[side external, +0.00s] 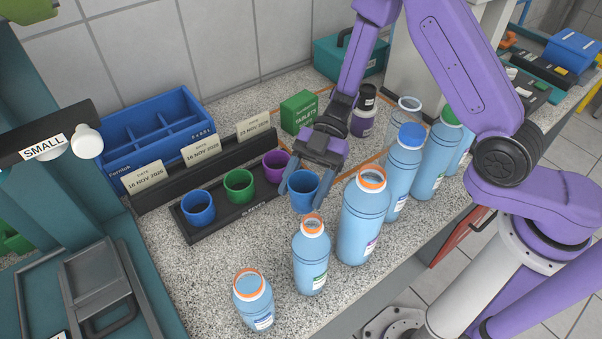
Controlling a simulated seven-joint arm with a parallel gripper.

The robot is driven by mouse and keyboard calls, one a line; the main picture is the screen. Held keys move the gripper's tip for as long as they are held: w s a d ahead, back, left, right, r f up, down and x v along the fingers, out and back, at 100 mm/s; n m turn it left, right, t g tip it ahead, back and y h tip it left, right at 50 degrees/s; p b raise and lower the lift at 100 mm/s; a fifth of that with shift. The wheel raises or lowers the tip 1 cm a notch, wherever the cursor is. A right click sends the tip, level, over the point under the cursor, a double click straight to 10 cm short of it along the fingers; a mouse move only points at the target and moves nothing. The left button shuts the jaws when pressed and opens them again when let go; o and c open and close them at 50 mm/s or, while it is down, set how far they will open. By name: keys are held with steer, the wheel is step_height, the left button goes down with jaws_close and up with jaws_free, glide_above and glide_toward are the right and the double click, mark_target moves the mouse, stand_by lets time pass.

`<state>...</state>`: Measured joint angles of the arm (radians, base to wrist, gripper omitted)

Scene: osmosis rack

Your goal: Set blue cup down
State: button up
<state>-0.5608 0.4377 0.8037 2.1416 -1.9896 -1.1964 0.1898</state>
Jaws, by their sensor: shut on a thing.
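My gripper (305,188) points down and is shut on a blue cup (303,199), one finger on each side of it. The cup looks upright, with its open rim up. It is at the right end of the black rack (226,220), beside the purple cup. I cannot tell whether its base touches the rack or the counter. A second blue cup (198,208) stands at the left end of the rack. A green cup (239,185) and a purple cup (275,166) stand between them.
Several light blue bottles stand close to the right and front, including an orange-necked one (362,220) and a smaller one (311,262). Date cards (201,150) and a blue bin (155,135) are behind the rack. A green tablets box (298,112) stands at the back.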

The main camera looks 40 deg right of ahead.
mark_target(304, 207)
steer(key=shift+f, duration=2.75)
steer(key=shift+f, duration=0.55)
steer(key=o, duration=1.1)
steer(key=shift+r, duration=0.1)
